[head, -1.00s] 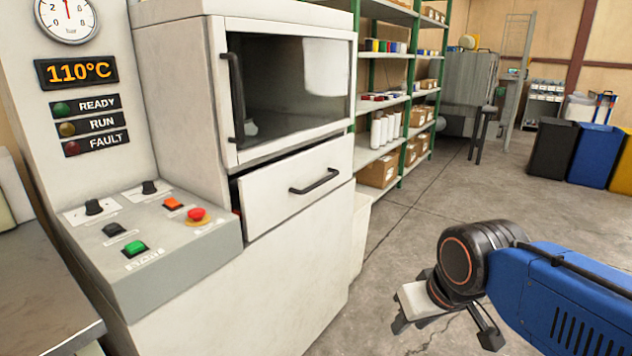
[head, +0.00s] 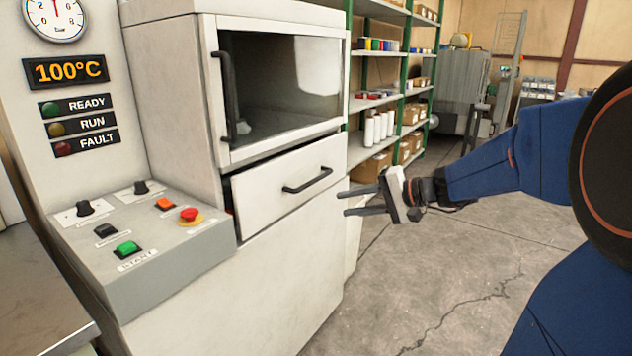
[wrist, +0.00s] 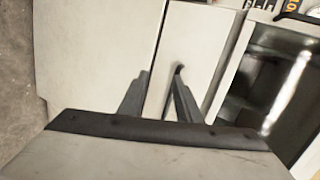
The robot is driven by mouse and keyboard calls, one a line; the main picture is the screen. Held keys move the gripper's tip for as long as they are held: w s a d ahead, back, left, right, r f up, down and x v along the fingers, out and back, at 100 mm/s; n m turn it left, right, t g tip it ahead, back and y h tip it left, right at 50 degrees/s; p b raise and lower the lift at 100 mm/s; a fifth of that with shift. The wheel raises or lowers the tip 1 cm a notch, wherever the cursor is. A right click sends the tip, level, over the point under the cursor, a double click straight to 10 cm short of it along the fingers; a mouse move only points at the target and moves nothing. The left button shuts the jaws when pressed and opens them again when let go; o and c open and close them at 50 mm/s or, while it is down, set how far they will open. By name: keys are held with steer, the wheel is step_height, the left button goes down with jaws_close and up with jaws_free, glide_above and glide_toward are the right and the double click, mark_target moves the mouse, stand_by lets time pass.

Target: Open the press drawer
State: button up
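The press drawer (head: 265,200) has a white front below the press window in the head view. A dark gap shows along its left and top edges, so its front stands slightly out from the body. Its black bar handle (head: 307,181) is in the middle of the front. My gripper (head: 350,200) is open and empty, to the right of the handle and apart from it, fingers pointing at the press. In the wrist view the open gripper (wrist: 158,95) points at the drawer front (wrist: 186,45); the handle (wrist: 179,70) shows by the right finger, which partly hides it.
The control panel (head: 150,280) with buttons and knobs juts out at the left. The windowed press door (head: 280,85) with its vertical handle is above the drawer. Shelves (head: 375,100) stand behind. The floor (head: 440,270) to the right is free.

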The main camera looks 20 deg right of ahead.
mark_target(318, 180)
steer(key=w+d+r+m+t, duration=0.2)
steer(key=w+d+t, duration=0.1)
steer(key=w+d, duration=0.35)
steer(key=x, duration=1.7)
steer(key=shift+a, duration=0.2)
jaws_close()
